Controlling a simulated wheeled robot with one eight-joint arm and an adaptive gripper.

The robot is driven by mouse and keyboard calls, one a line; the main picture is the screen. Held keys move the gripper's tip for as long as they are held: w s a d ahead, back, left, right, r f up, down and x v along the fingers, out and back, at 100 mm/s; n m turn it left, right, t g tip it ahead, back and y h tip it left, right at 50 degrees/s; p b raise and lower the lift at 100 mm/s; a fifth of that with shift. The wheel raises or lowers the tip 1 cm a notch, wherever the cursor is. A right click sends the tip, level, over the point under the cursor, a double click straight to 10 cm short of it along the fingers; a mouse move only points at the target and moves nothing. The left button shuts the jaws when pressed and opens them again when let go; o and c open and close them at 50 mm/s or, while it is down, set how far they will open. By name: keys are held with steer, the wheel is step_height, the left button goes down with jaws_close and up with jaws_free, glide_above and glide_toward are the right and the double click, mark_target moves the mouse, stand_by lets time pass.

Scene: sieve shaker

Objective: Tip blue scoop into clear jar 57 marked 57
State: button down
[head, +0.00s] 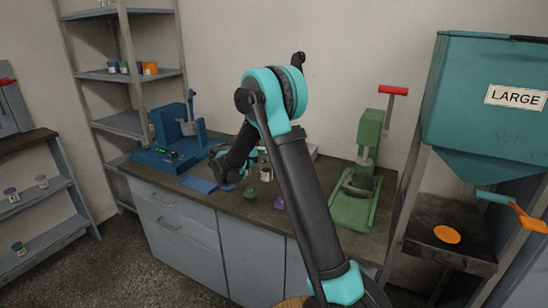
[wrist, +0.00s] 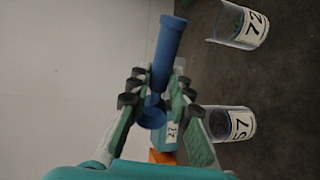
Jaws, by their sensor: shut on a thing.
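The blue scoop (wrist: 165,55) is between the two fingers of my gripper (wrist: 157,88), which is shut on it in the wrist view. Its handle points up in that picture and its rounded end lies lower, between the fingers. Clear jar 57 (wrist: 232,124), with its white label showing 57, is to the right of the gripper and apart from the scoop. I cannot tell what the scoop holds. In the head view my gripper (head: 222,163) is over the counter, partly hidden by my arm, and I cannot make out the scoop clearly there.
Another clear jar marked 72 (wrist: 240,25) stands beyond jar 57 in the wrist view. The dark counter (head: 236,205) carries a blue machine (head: 165,152) at left and a green press (head: 358,200) at right. A teal LARGE hopper (head: 490,105) stands further right.

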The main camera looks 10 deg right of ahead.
steer(key=shift+d+r+g+y, duration=0.2)
steer(key=shift+r+g+y, duration=0.2)
steer(key=shift+y, duration=0.6)
steer(key=shift+w, duration=0.1)
steer(key=shift+d+r+g+y, duration=0.4)
steer(key=shift+g+y, duration=0.1)
steer(key=shift+y, duration=0.5)
steer(key=shift+w+r+g+y, duration=0.15)
steer(key=shift+g+y, duration=0.35)
steer(key=shift+y, duration=0.6)
steer(key=shift+r, duration=0.1)
steer(key=shift+d+r+g+y, duration=0.2)
steer(key=shift+d+g+y, duration=0.1)
steer(key=shift+y, duration=0.5)
steer(key=shift+w+r+g+y, duration=0.15)
steer(key=shift+g+y, duration=0.25)
steer(key=shift+y, duration=0.4)
steer(key=shift+r+y, duration=0.1)
steer(key=shift+y, duration=0.4)
